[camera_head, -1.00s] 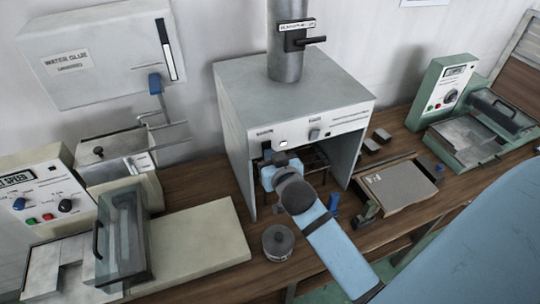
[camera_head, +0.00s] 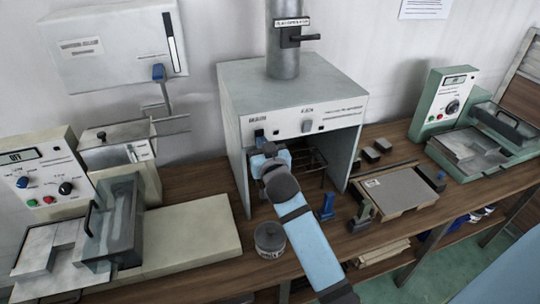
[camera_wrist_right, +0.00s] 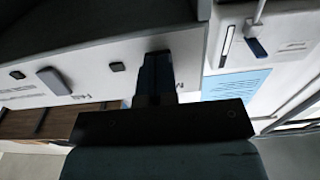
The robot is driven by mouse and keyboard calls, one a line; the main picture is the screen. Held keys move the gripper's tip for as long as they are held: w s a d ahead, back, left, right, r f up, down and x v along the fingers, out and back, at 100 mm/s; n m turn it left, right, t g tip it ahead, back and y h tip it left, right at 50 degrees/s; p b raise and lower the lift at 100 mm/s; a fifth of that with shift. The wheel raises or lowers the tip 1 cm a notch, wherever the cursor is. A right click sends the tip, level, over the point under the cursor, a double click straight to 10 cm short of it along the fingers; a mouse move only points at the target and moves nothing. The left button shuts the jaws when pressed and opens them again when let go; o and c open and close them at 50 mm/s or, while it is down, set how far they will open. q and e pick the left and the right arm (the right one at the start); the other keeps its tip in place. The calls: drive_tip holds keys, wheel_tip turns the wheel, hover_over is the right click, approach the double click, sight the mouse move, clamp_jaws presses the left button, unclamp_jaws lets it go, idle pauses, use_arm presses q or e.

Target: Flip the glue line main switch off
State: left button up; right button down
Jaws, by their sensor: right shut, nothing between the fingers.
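The grey hood box (camera_head: 300,85) stands mid-table. Its front panel has a dark main switch (camera_head: 259,135) at the left, a small dark lamp (camera_head: 276,133) beside it and a grey fan switch (camera_head: 307,126) further right. My right gripper (camera_head: 264,147) is shut and empty, just below and in front of the main switch. In the right wrist view its fingers (camera_wrist_right: 156,73) reach the panel and cover the switch and part of its label. I cannot tell whether they touch it. The left machine's display (camera_head: 17,156) reads OFF. My left gripper is not in view.
A glue wall box (camera_head: 110,55) with a blue lever (camera_head: 158,73) hangs at the left. A round grey pot (camera_head: 270,240), a blue clamp (camera_head: 326,207) and a tray board (camera_head: 400,190) stand near the right arm. A green machine (camera_head: 440,105) stands at the right.

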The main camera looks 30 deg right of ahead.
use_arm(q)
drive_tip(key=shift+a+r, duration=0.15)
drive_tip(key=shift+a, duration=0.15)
use_arm(e)
drive_tip(key=shift+r, duration=0.35)
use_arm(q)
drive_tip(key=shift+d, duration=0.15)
use_arm(e)
drive_tip(key=shift+r, duration=0.2)
idle(0.3)
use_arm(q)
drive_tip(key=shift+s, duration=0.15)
use_arm(e)
drive_tip(key=shift+w+f, duration=0.15)
drive_tip(key=shift+f, duration=0.05)
